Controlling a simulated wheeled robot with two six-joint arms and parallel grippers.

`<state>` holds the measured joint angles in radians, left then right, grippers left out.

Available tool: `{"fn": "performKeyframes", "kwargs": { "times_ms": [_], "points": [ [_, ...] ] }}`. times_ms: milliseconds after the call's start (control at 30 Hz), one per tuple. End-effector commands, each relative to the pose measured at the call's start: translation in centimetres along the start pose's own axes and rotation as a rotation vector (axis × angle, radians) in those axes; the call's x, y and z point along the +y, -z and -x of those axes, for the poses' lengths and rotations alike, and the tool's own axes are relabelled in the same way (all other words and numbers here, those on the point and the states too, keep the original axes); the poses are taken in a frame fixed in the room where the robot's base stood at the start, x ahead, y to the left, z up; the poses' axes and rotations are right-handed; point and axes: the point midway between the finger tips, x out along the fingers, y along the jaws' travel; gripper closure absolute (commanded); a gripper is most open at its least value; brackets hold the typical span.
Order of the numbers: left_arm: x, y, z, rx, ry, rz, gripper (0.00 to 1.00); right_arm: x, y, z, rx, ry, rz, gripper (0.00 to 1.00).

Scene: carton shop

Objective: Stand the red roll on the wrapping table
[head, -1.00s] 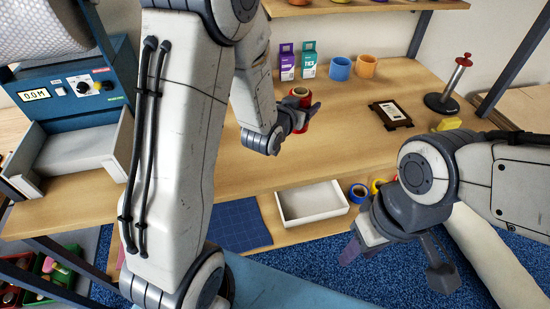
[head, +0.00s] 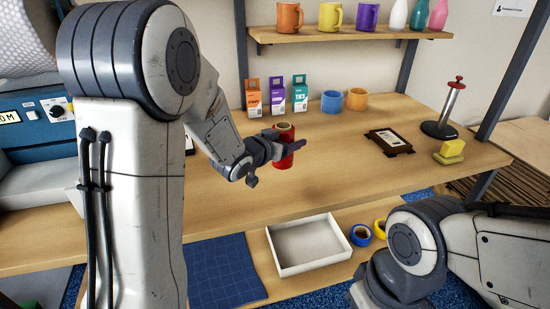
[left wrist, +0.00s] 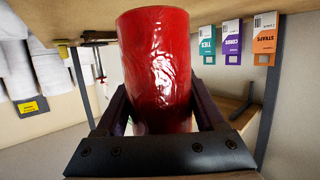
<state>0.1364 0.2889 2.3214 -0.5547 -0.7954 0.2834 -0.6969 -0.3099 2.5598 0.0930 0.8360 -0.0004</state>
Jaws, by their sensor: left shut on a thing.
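The red roll (head: 284,158) is upright in my left gripper (head: 287,147), over the middle of the wrapping table (head: 345,160). The gripper is shut on its side, and a tan core shows at the roll's top. In the left wrist view the shiny red roll (left wrist: 155,60) fills the space between the two dark fingers. I cannot tell whether its base touches the table top. My right arm is at the lower right of the head view, in front of the table. Its fingers are outside the picture.
Small cartons (head: 276,95), a blue mug (head: 331,101) and an orange mug (head: 357,99) stand at the back. A dark frame (head: 388,142), a yellow block (head: 450,151) and a red-topped spindle (head: 450,105) are at right. A white tray (head: 345,258) lies lower down. Table around the roll is clear.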

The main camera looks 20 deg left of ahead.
Motion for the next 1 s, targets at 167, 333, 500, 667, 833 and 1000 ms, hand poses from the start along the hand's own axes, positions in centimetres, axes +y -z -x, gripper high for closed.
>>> {"fn": "performKeyframes", "kwargs": {
  "times_ms": [167,333,500,667,833,1000],
  "points": [
    [-3.4,-1.8,-0.8,0.0,0.003,0.002,1.0,0.0,0.0,0.2,0.0,0.0,0.0,0.58],
    [-4.4,-2.6,-1.1,0.001,0.0,0.001,1.0,0.0,0.0,0.1,0.0,0.0,0.0,0.58],
    [-4.4,-5.0,-1.9,-0.002,0.0,0.003,1.0,0.0,0.0,-0.3,0.0,0.0,0.0,0.58],
    [-4.4,-6.2,-2.3,0.001,0.0,0.0,1.0,0.0,0.0,-0.4,0.0,0.0,0.0,0.58],
    [-4.4,-6.2,-2.3,0.003,0.0,-0.002,1.0,0.0,0.0,-0.4,0.0,0.0,0.0,0.58],
    [-4.4,-6.6,-2.4,0.002,0.0,-0.001,1.0,0.1,-0.1,-0.7,0.0,0.0,0.0,0.58]
  ]
}}
